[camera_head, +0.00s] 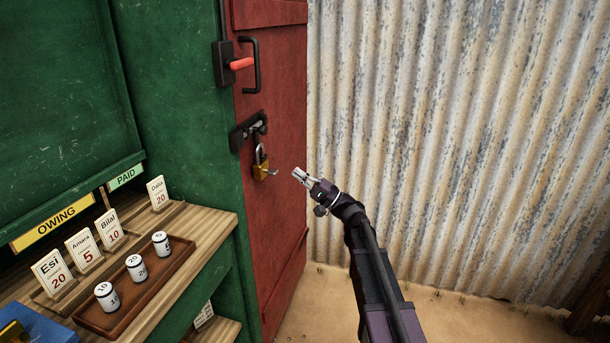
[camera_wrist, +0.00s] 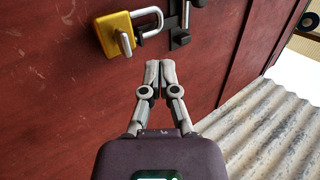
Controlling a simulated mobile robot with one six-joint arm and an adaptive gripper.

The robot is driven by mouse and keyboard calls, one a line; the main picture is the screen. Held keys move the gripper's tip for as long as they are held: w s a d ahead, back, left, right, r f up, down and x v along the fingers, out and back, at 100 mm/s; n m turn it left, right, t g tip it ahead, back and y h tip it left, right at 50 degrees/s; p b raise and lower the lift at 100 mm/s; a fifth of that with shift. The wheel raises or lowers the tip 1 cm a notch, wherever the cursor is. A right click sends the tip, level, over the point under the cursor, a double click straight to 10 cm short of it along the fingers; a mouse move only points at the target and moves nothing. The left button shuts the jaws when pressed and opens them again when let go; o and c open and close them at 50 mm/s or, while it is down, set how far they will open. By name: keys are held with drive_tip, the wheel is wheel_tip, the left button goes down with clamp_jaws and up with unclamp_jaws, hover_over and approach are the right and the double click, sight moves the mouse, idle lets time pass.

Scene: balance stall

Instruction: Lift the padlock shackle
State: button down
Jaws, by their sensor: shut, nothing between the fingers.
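The padlock (camera_head: 262,172) has a brass-yellow body and a grey shackle (camera_head: 259,153). It hangs at the dark hasp (camera_head: 250,129) on the red door. In the wrist view the padlock body (camera_wrist: 116,34) is at the upper left, with a key (camera_wrist: 125,46) in it. The shackle (camera_wrist: 150,17) points right there, towards the dark bolt hardware (camera_wrist: 180,36). I cannot tell whether the shackle is locked in the body. My gripper (camera_head: 299,173) is shut and empty, to the right of the padlock and apart from it. Its fingertips (camera_wrist: 160,68) show below the shackle in the wrist view.
A black handle with a red lever (camera_head: 241,63) is above the hasp. A wooden counter (camera_head: 217,226) at left holds a brown tray with white weights, name cards and OWING and PAID signs. A corrugated metal wall (camera_head: 450,130) stands at right. Sandy ground (camera_head: 460,318) is open below.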

sight(261, 146)
drive_tip(key=p+x, duration=0.5)
drive_tip(key=x, duration=0.5)
drive_tip(key=shift+w+a+r, duration=0.15)
drive_tip(key=shift+a+r, duration=0.05)
drive_tip(key=shift+a, duration=0.15)
drive_tip(key=shift+p, duration=0.3)
wheel_tip(261, 146, up, 3)
drive_tip(key=p, duration=0.3)
drive_tip(key=shift+r, duration=0.2)
drive_tip(key=shift+d+f, duration=0.1)
drive_tip(key=shift+d+f+b, duration=0.3)
drive_tip(key=shift+f, duration=0.05)
drive_tip(key=b+v, duration=0.7)
drive_tip(key=v, duration=0.6)
